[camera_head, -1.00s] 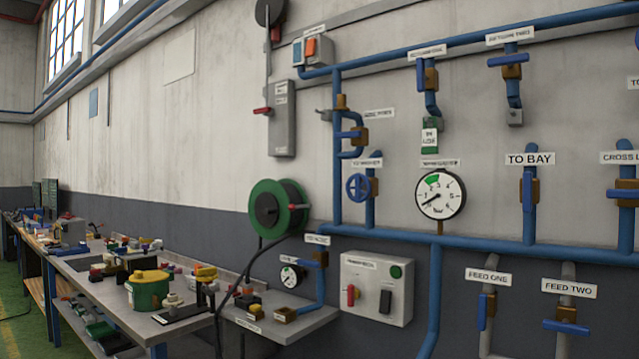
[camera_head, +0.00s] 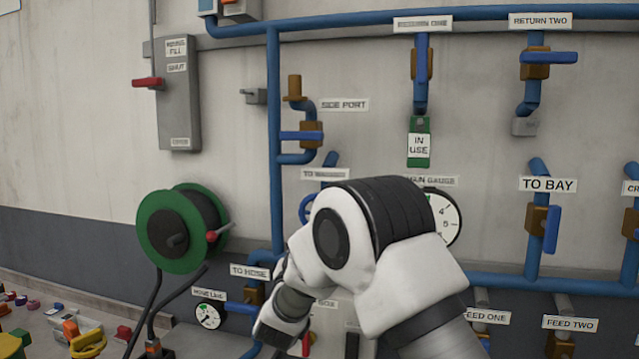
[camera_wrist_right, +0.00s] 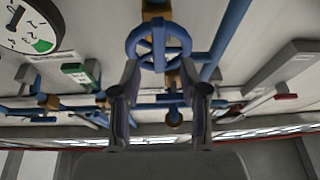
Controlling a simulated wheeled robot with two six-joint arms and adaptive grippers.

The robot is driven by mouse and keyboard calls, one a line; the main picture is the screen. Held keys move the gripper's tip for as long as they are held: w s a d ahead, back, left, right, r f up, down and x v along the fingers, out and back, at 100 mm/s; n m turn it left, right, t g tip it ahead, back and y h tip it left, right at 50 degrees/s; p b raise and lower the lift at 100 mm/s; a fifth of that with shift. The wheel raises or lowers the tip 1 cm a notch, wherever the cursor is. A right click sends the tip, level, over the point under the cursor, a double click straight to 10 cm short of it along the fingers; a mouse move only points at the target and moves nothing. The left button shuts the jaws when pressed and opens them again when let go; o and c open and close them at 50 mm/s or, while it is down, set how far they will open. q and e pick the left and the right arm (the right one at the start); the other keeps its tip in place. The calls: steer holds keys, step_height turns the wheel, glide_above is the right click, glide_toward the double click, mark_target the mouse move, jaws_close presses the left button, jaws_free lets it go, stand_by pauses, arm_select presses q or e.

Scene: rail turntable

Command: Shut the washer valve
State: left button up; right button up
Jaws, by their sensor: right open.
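The washer valve is a blue handwheel (camera_head: 305,208) on a blue pipe, under a partly covered label (camera_head: 326,174) that seems to read TO WASHER. In the head view my right arm hides most of the wheel. In the right wrist view the handwheel (camera_wrist_right: 158,46) shows nearly whole, with its rim and spokes, and the scene is upside down. My right gripper (camera_wrist_right: 160,78) is open, its two fingers apart and empty just short of the wheel, roughly in line with it. Contact cannot be told. My left gripper is not in view.
A round gauge (camera_head: 444,218) is right of the wheel, partly behind my arm. The side port valve (camera_head: 310,135) is above it. A green hose reel (camera_head: 182,228) and a grey box with a red lever (camera_head: 176,95) are to the left.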

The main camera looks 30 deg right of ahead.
steer(key=shift+m+g+h, duration=0.3)
steer(key=shift+m+h, duration=0.2)
steer(key=shift+h, duration=0.1)
steer(key=p+x, duration=0.1)
steer(key=x, duration=0.2)
steer(key=r+p+x, duration=0.1)
steer(key=p+x, duration=0.1)
steer(key=x, duration=0.1)
steer(key=p+x, duration=0.1)
steer(key=x, duration=0.2)
steer(key=shift+s+a+r, duration=0.2)
steer(key=shift+a+r, duration=0.2)
steer(key=shift+d+r, duration=0.1)
steer(key=shift+d, duration=0.25)
steer(key=shift+w+a, duration=0.1)
steer(key=shift+a, duration=0.1)
steer(key=shift+c, duration=0.4)
steer(key=shift+w, duration=0.1)
steer(key=c, duration=0.5)
jaws_close()
